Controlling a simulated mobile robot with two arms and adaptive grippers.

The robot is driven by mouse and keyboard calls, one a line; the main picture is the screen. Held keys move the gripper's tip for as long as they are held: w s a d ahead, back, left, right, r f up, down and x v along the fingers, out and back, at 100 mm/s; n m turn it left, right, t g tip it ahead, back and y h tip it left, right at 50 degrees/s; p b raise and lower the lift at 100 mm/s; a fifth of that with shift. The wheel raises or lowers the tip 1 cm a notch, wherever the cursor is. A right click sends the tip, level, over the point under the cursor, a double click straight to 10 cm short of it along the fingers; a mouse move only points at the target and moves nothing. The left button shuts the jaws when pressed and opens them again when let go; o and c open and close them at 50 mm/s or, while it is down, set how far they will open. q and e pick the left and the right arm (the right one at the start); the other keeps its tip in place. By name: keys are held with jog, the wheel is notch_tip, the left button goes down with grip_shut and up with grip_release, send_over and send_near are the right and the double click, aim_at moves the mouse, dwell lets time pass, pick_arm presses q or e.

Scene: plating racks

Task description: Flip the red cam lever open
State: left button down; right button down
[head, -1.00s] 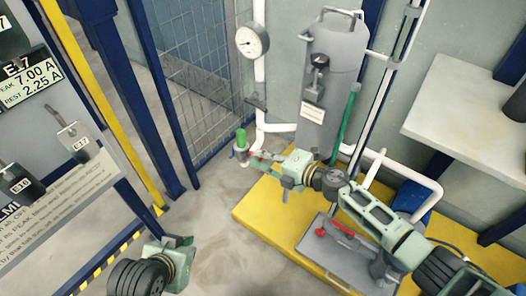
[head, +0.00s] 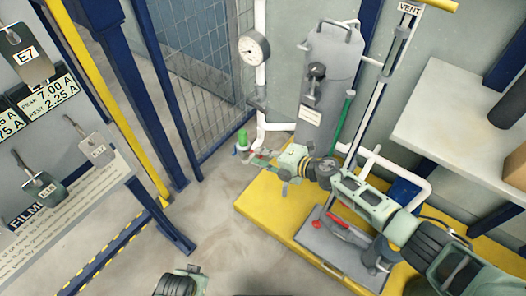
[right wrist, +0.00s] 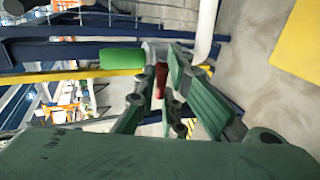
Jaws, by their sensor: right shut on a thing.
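A red cam lever (right wrist: 162,79) shows in the right wrist view between the fingers of my right gripper (right wrist: 162,92), beside a green cylinder (right wrist: 122,59) and a grey fitting. My right gripper is shut on the lever. In the head view my right gripper (head: 266,163) reaches left to the white pipe's end, just right of and below the green cylinder (head: 242,138). The lever is small there and largely hidden by the fingers. My left gripper (head: 188,271) is cut off at the bottom edge; its fingers cannot be made out.
A yellow platform (head: 265,222) carries a grey plate with another red handle (head: 330,222). A grey tank (head: 329,75) and a pressure gauge (head: 253,47) stand behind. A blue mesh fence (head: 205,75) is at the back left. The floor (head: 215,225) in front is clear.

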pick_arm(q)
jog(key=shift+s+f, duration=0.15)
jog(key=shift+f, duration=0.2)
pick_arm(e)
jog(key=shift+s+f, duration=0.1)
jog(key=shift+f, duration=0.05)
jog(key=c, duration=1.9)
grip_release()
jog(key=shift+r, duration=0.2)
jog(key=v, duration=1.1)
jog(key=shift+s+d+r, duration=0.15)
jog(key=shift+d+r, duration=0.05)
jog(key=shift+d, duration=0.15)
jog(key=shift+a, duration=0.1)
